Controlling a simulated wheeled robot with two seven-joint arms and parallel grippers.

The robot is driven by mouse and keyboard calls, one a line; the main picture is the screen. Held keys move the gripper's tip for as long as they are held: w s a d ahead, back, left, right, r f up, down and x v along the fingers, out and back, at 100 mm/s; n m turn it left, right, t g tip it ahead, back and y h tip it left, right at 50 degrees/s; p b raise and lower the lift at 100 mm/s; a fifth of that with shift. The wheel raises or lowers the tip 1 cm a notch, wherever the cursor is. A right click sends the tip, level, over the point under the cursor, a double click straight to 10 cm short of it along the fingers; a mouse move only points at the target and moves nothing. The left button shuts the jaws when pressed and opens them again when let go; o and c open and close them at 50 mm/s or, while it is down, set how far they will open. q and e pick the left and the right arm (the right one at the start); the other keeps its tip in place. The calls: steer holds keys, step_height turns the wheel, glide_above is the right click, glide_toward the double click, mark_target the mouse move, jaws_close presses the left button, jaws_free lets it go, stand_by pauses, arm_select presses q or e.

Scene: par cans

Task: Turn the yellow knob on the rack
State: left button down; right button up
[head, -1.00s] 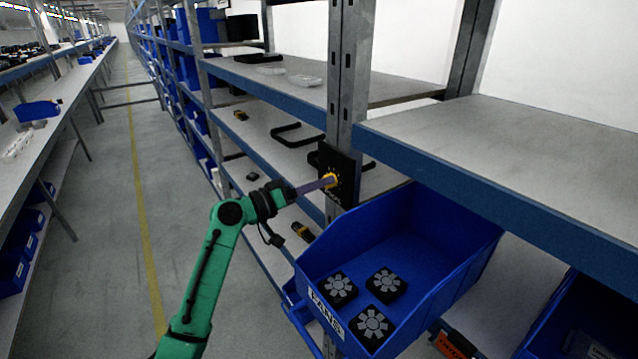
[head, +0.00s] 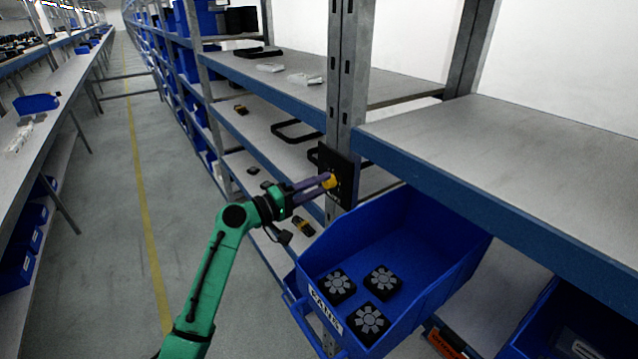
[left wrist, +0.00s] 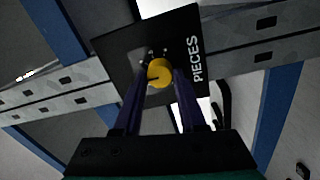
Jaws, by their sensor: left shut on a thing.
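The yellow knob (head: 329,181) sits on a black panel (head: 345,168) fixed to the grey rack post. In the left wrist view the knob (left wrist: 159,73) is round and lies between the tips of my two purple fingers. The panel (left wrist: 112,48) there carries the word "PIECES" and small marks around the knob. My left gripper (head: 324,182) reaches in from the left and is shut on the knob. The fingers hide part of the knob's sides. My right gripper is not in view.
A blue bin (head: 410,225) with several black fan pieces (head: 370,322) stands just below and right of the panel. A shelf with a blue edge (head: 500,205) runs to the right of the post (head: 348,70). The aisle floor (head: 100,230) at left is clear.

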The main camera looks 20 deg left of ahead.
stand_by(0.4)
arm_select(q)
steer(key=shift+c, duration=2.4)
jaws_free()
steer(key=b+v, duration=0.6)
steer(key=v, duration=0.8)
steer(key=shift+s+a, duration=0.2)
steer(key=shift+a, duration=0.05)
steer(key=shift+f, duration=0.2)
